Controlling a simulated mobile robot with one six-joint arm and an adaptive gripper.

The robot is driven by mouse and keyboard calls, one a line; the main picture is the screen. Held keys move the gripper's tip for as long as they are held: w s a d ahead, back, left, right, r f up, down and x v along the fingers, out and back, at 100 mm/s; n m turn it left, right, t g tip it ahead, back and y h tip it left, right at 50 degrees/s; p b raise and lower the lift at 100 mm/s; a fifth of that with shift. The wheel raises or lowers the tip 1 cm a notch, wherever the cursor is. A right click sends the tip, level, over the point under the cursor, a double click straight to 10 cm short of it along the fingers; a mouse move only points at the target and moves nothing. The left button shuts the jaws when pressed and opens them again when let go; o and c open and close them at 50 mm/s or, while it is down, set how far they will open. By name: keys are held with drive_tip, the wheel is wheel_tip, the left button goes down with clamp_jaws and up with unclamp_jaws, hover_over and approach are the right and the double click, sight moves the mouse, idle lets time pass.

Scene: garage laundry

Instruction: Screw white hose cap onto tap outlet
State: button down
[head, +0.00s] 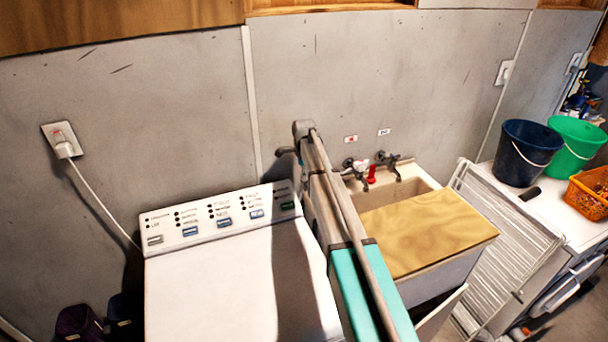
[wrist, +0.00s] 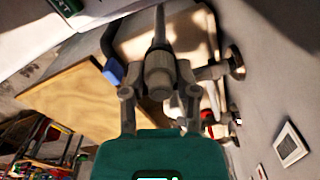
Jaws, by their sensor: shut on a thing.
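In the wrist view my gripper (wrist: 160,92) has its two grey fingers closed on either side of a pale grey, rounded cap-like piece (wrist: 158,76), which I take to be the hose cap. A thin grey tube or spout runs on beyond it. A metal tap (wrist: 214,70) reaches in from the wall at the right, close against the held piece. I cannot tell whether the cap is on the outlet or threaded. In the head view two wall taps (head: 391,164) show above the sink, with a red fitting (head: 371,176) between them. My arm hides the gripper there.
A wooden board (head: 430,228) covers part of the sink (head: 415,187). A white washing machine (head: 225,275) stands left of my arm. At the right are a drying rack (head: 505,240), a dark blue bucket (head: 525,155), a green bucket (head: 577,140) and an orange basket (head: 588,200).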

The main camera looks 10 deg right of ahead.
drive_tip(key=shift+w+m, duration=0.1)
drive_tip(key=shift+m, duration=1.3)
drive_tip(key=shift+c, duration=1.4)
unclamp_jaws()
drive_tip(key=shift+n, duration=0.4)
